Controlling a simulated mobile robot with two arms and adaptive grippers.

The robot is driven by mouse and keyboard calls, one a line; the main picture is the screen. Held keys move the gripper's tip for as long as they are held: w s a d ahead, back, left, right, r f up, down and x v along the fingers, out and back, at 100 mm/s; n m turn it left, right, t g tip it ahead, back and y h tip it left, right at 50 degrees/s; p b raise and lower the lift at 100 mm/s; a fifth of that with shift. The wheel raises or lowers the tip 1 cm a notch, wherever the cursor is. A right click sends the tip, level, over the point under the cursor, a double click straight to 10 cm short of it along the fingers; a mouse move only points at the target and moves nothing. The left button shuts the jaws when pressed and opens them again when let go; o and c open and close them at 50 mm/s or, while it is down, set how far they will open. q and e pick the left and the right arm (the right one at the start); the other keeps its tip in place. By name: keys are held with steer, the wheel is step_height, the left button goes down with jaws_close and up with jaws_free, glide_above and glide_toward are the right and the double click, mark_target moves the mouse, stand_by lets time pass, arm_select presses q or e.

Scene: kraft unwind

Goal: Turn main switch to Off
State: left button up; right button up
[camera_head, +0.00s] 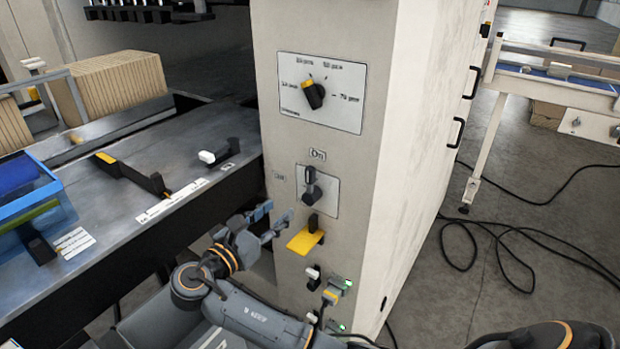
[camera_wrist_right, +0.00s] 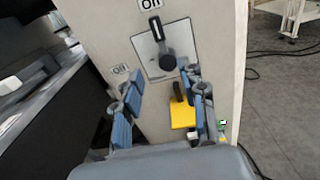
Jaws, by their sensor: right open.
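The main switch (camera_head: 311,188) is a black rotary knob on a small light plate on the front of the pale cabinet. Its handle points up at the "On" label (camera_head: 317,155); the "Off" label (camera_head: 279,178) is to its left. In the right wrist view the knob (camera_wrist_right: 161,42) is beyond the fingertips. My right gripper (camera_head: 272,218) is open and empty, below and left of the switch, apart from it. Its two fingers also show in the right wrist view (camera_wrist_right: 162,85). My left gripper is not in view.
A larger selector dial (camera_head: 313,95) sits above the switch. A yellow bracket with a black handle (camera_head: 305,238) sticks out just below it, close to the right gripper. A grey bench (camera_head: 130,150) stands to the left. Cables (camera_head: 510,235) lie on the floor to the right.

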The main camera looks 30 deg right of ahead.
mark_target(308, 181)
steer(key=x, duration=0.4)
steer(key=r+p+x, duration=0.1)
steer(key=x, duration=0.4)
steer(key=p+x, duration=0.1)
steer(key=x, duration=0.3)
steer(key=shift+s+d+r, duration=0.1)
steer(key=shift+d+r, duration=0.1)
steer(key=shift+d, duration=0.15)
jaws_close()
